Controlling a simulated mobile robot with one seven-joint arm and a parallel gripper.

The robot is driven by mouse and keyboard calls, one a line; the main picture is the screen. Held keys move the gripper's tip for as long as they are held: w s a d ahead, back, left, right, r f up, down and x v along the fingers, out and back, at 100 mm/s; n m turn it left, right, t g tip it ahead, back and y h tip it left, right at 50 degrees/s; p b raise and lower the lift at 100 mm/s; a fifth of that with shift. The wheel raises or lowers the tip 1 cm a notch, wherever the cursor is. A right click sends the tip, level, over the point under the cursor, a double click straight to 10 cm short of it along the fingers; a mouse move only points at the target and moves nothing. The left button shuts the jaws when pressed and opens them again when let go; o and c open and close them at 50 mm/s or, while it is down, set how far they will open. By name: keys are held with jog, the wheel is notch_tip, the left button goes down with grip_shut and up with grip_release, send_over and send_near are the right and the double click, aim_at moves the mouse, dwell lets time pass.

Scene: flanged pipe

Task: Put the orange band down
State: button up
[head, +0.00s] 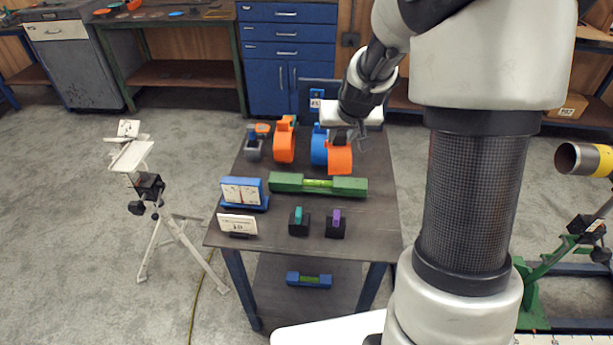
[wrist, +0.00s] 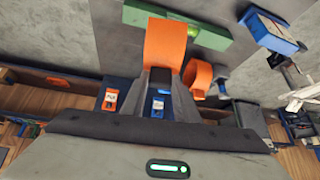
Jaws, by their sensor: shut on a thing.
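The orange band (head: 340,159) is a wide curved strip on the right side of the table. It also shows in the wrist view (wrist: 165,45), at the fingertips. My gripper (head: 353,138) is shut on it; in the wrist view the fingers (wrist: 163,74) close on its edge. I cannot tell whether the band touches the table top (head: 275,221).
A green level (head: 288,182) lies in front of the bands. A blue-framed display (head: 243,191), a small white card (head: 238,224) and two dark blocks with teal (head: 298,225) and purple (head: 336,226) tops stand nearer. A grey clamp-like piece (head: 253,146) stands at left.

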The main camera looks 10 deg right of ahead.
jog(key=w+d+f+m+h+b, duration=0.1)
jog(key=w+d+f+b, duration=0.2)
jog(key=w+d, duration=0.3)
jog(key=w+d+f+m+b, duration=0.1)
jog(key=w+d+f+b, duration=0.2)
jog(key=w+d, duration=0.3)
jog(key=shift+d+f+b, duration=0.15)
jog(key=shift+f+b, duration=0.05)
jog(key=shift+f, duration=1.35)
jog(key=shift+d+f+b, duration=0.15)
jog(key=shift+f, duration=1.35)
jog(key=shift+d+f+b, duration=0.15)
jog(key=shift+f+b, duration=0.05)
jog(key=shift+f, duration=1.35)
jog(key=shift+f, duration=0.2)
jog(key=o, duration=1.1)
